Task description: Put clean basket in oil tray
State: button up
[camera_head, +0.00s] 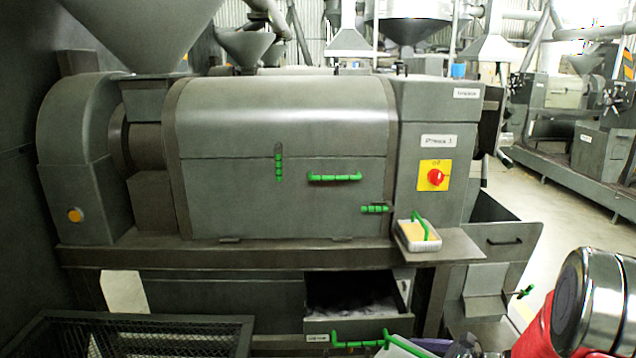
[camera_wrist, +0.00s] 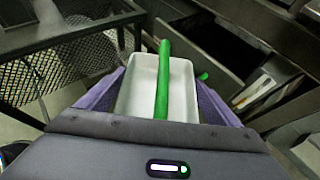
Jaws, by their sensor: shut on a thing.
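My gripper (camera_wrist: 160,98) has purple fingers on both sides of a white basket (camera_wrist: 143,85) with a green bar handle, and is shut on it. The basket's inside looks white and empty. In the head view, only part of the held basket (camera_head: 398,347) shows at the bottom edge. The oil tray (camera_head: 345,325) appears to be the open drawer under the press, with a green handle on its front. Its inside is dark with a greyish, blotchy surface. The held basket is in front of the drawer and outside it.
Another basket (camera_head: 418,238) with yellowish contents and a green handle sits on the small shelf (camera_head: 450,245). A black mesh bin (camera_head: 240,340) stands at lower left, close to the held basket in the wrist view. The press body (camera_head: 285,130) overhangs the drawer.

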jog(key=shift+n+g+y, duration=0.4)
jog(key=shift+n+g, duration=0.1)
jog(key=shift+n, duration=0.1)
jog(key=a+f, duration=0.1)
jog(key=a, duration=0.1)
jog(key=a+f, duration=0.1)
jog(key=a, duration=0.1)
jog(key=s+a+f, duration=0.1)
jog(key=a+f, duration=0.1)
jog(key=shift+f, duration=0.1)
jog(key=shift+a, duration=0.25)
